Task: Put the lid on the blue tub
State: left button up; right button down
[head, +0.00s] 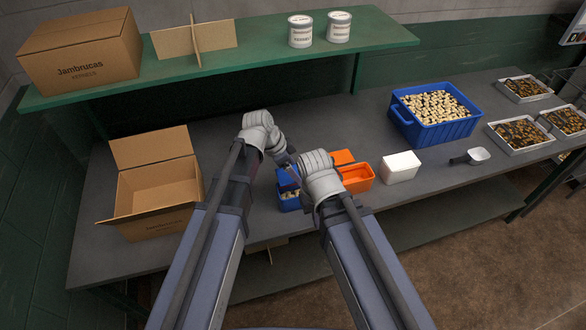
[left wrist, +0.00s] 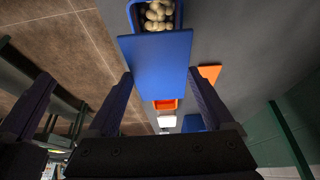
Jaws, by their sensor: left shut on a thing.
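The blue tub (head: 290,205) stands near the table's front edge, partly hidden by my arms. Pale nuts show in it, also in the left wrist view (left wrist: 157,14). My left gripper (head: 290,162) is shut on a flat blue lid (left wrist: 155,58), which lies between its fingers (left wrist: 159,75). In the left wrist view the lid overlaps the tub's near part, with the nuts showing past its far edge. I cannot tell whether lid and tub touch. My right gripper (head: 308,172) is close to the tub; its fingers are mostly hidden behind its wrist.
An orange tub (head: 357,180), an orange lid (head: 342,157) and a white box (head: 400,167) stand to the right. A blue crate (head: 432,134) of nuts is farther back. An open carton (head: 155,190) is at left. A green shelf (head: 240,63) overhangs the back.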

pick_arm(q)
jog(key=shift+f+b, duration=2.5)
jog(key=shift+f, duration=0.25)
jog(key=shift+f+b, duration=0.4)
jog(key=shift+s+f, duration=0.1)
jog(key=shift+f, duration=0.05)
dwell(0.6)
jog(key=o, duration=1.1)
jog(key=shift+r+p, duration=3.4)
jog(key=shift+r, duration=0.2)
jog(key=shift+f, duration=0.1)
